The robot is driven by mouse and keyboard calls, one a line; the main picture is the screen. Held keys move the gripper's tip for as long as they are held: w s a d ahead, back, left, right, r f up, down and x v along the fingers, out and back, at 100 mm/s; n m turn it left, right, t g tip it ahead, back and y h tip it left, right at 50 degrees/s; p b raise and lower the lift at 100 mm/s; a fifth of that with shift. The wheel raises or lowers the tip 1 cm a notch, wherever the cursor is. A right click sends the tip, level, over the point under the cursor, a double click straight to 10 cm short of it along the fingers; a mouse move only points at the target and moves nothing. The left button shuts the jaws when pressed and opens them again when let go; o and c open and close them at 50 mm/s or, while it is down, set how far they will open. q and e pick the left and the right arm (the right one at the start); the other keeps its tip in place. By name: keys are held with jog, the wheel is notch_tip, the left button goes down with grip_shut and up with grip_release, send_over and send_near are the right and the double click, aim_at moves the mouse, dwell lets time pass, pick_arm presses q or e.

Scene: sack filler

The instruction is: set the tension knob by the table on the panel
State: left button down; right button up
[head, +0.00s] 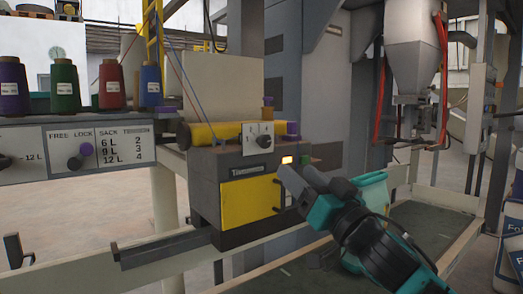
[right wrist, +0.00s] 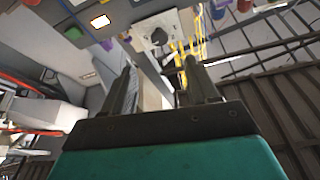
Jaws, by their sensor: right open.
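The tension knob (head: 264,141) is a small dark knob on a white dial plate (head: 249,131), on the grey machine head above its yellow door. Its setting is too small to read. It also shows at the top of the right wrist view (right wrist: 158,37). The printed table (head: 124,147) on the left panel lists 6 L as 2, 9 L as 3 and 12 L as 4. My right gripper (head: 298,170) is open and empty, below and right of the knob and apart from it. In the wrist view the knob lies beyond the gap between its fingers (right wrist: 158,66).
A lit lamp (head: 287,160) and a green button (head: 305,160) sit right of the dial. The left panel carries a FREE LOCK knob (head: 75,163) and a partly cut-off 12 L selector (head: 5,162). Several thread spools (head: 111,84) stand above it. A hopper (head: 412,70) hangs at right.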

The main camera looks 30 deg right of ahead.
aim_at(266, 144)
jog(key=p+x, duration=0.1)
jog(key=x, duration=0.9)
jog(key=shift+s+r, duration=0.1)
jog(key=shift+x, duration=1)
jog(key=c, duration=1)
jog(key=shift+p, duration=0.3)
jog(key=shift+c, duration=0.2)
